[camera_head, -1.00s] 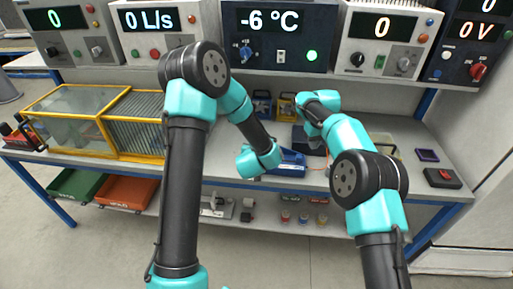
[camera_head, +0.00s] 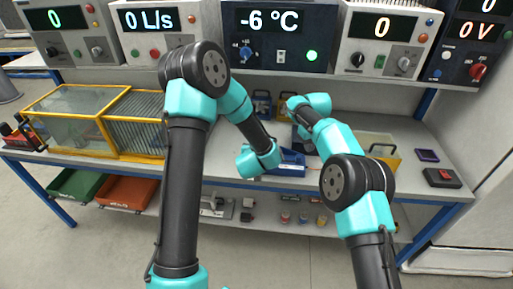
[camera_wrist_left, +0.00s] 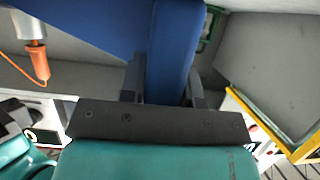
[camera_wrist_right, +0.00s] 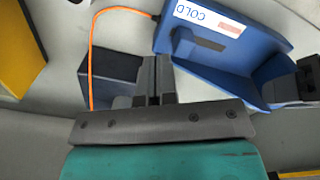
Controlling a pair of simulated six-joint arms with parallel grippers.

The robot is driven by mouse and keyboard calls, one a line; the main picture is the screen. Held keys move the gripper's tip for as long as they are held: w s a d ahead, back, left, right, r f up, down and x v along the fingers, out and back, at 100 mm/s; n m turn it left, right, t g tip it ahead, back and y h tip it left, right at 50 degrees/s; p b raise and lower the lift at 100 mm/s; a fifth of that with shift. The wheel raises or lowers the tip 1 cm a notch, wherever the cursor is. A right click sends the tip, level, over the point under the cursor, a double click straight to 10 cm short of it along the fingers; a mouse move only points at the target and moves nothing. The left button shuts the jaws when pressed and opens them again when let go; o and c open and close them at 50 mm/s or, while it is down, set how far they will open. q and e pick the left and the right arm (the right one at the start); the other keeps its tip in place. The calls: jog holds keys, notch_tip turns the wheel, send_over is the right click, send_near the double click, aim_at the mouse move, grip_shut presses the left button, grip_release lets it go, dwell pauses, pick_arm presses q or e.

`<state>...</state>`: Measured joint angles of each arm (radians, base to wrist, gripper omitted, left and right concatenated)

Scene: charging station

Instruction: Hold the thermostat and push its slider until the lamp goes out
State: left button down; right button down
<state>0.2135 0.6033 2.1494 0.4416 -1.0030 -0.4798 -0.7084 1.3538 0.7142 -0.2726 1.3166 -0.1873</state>
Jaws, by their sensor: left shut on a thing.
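The blue thermostat (camera_head: 291,161) is on the middle of the bench. In the right wrist view its face (camera_wrist_right: 265,45) has a COLD label, and a dark grey piece, perhaps the slider (camera_wrist_right: 207,43), sits below the label. My left gripper (camera_wrist_left: 168,88) is shut on a blue upright part of the thermostat (camera_wrist_left: 172,40). My right gripper (camera_wrist_right: 156,75) has its fingers together with nothing between them, beside the thermostat's left edge in its wrist view; I cannot tell if they touch. A round green lamp (camera_head: 312,56) glows on the dark panel reading -6 °C (camera_head: 270,22).
An orange cable (camera_wrist_right: 90,50) runs from the thermostat past a dark box (camera_wrist_right: 115,72). A yellow-framed glass case (camera_head: 75,107) stands at left, and a black box with a red button (camera_head: 443,177) at right. Instrument units line the shelf above.

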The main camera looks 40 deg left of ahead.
jog(key=shift+f, duration=3.1)
